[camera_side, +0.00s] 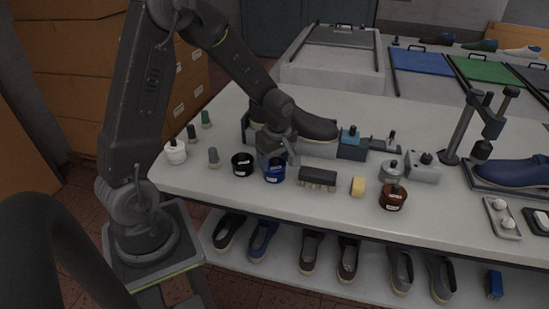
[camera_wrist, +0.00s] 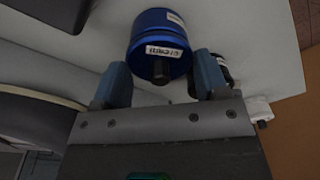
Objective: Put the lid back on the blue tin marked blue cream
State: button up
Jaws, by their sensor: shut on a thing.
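The blue tin (camera_side: 275,174) stands upright near the front edge of the table, with a white label on its side. My gripper (camera_side: 279,158) points down right above it, its fingers at the tin's top. In the wrist view the blue tin (camera_wrist: 150,19) is large, with white labels, and a dark knob (camera_wrist: 160,72) shows at its near end. My gripper's fingers (camera_wrist: 160,82) stand on both sides of the lid and its knob, shut on the lid. The fingers and arm partly hide the tin's top, and I cannot tell whether the lid is fully seated.
A black tin (camera_side: 242,164) stands close on the left, and a dark brush (camera_side: 317,178) on the right. A yellow sponge (camera_side: 358,187) and a brown tin (camera_side: 393,198) are farther right. A grey tray with a dark shoe (camera_side: 312,124) lies behind.

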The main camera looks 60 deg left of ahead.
jog(key=shift+f, duration=0.1)
dwell(0.7)
jog(key=o, duration=1)
jog(key=shift+o, duration=0.2)
jog(key=shift+r, duration=3.5)
grip_shut()
jog(key=shift+f, duration=0.1)
